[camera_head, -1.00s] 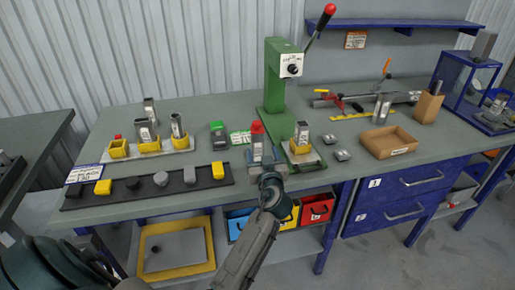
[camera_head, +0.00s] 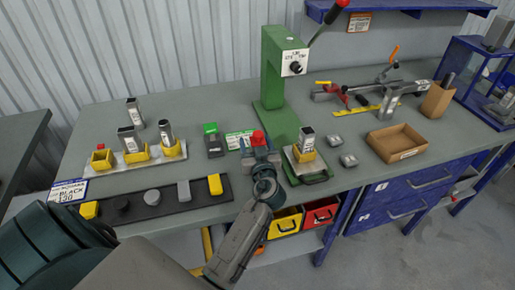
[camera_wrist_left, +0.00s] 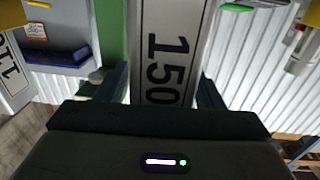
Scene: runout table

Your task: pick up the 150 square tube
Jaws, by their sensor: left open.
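A square tube marked 150 shows large in the left wrist view (camera_wrist_left: 160,60), standing between my two fingers, its label facing the camera. In the head view my left gripper (camera_head: 260,154) is at the front middle of the bench and hides most of this tube. A red piece (camera_head: 258,138) shows just above the gripper there; I cannot tell whether it is on the tube. My left gripper is open, one finger on each side of the tube (camera_wrist_left: 165,95). Whether the fingers touch it cannot be told. My right gripper is not in view.
A green press (camera_head: 285,85) stands close behind my left gripper. To its right, a tube (camera_head: 306,142) stands in a yellow holder. Several tubes stand in yellow holders on a plate (camera_head: 150,158) at left. A dark strip (camera_head: 165,205) with caps lies in front. A cardboard tray (camera_head: 397,140) is at right.

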